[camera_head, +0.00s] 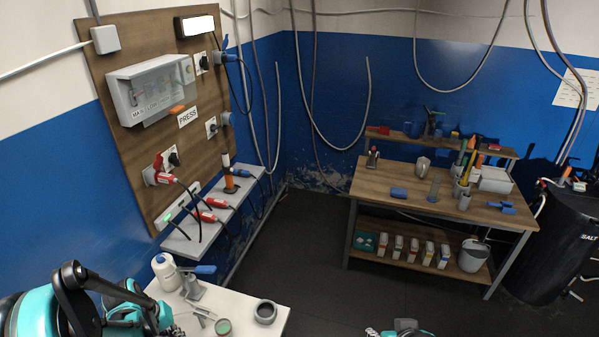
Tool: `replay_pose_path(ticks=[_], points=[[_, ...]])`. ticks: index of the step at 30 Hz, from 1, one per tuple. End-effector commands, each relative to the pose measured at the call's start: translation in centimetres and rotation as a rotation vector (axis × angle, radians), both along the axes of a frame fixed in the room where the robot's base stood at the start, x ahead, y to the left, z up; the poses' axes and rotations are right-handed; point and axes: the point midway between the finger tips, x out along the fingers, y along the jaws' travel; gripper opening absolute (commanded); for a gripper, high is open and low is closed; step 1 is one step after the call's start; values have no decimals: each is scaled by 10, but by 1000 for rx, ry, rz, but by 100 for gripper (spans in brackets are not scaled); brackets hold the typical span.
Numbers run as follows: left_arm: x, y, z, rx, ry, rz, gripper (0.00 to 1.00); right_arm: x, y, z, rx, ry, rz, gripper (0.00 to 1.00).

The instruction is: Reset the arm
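My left arm reaches in at the lower left, teal and black. Its black gripper linkage (100,295) is beside the left edge of the white table (255,326). The fingertips are not clear against the arm, so I cannot tell whether it is open or shut. Only a small teal and grey part of my own body shows at the bottom edge, right of centre. My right gripper is not in view.
A white bottle (166,272), a grey clamp-like tool (192,288) and a grey bowl (265,311) stand on the white table. A wooden panel (110,100) carries switches and plugs. A workbench (400,195) and black barrel (550,240) stand right. Floor between is clear.

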Motion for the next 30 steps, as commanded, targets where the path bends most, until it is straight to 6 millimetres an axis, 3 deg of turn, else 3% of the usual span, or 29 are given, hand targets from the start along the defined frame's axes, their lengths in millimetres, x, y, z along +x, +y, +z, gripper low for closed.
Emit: replay_pose_path(ticks=[8, 14, 20, 30], points=[[3, -19, -13, 54, -41, -42, 0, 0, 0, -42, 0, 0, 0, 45], [2, -42, -26, 113, -96, -91, 0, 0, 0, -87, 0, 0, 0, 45], [-8, -79, -56, 205, -198, -177, 0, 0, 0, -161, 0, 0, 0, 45], [-43, -137, -121, 340, -413, -338, 0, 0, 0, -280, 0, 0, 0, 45]])
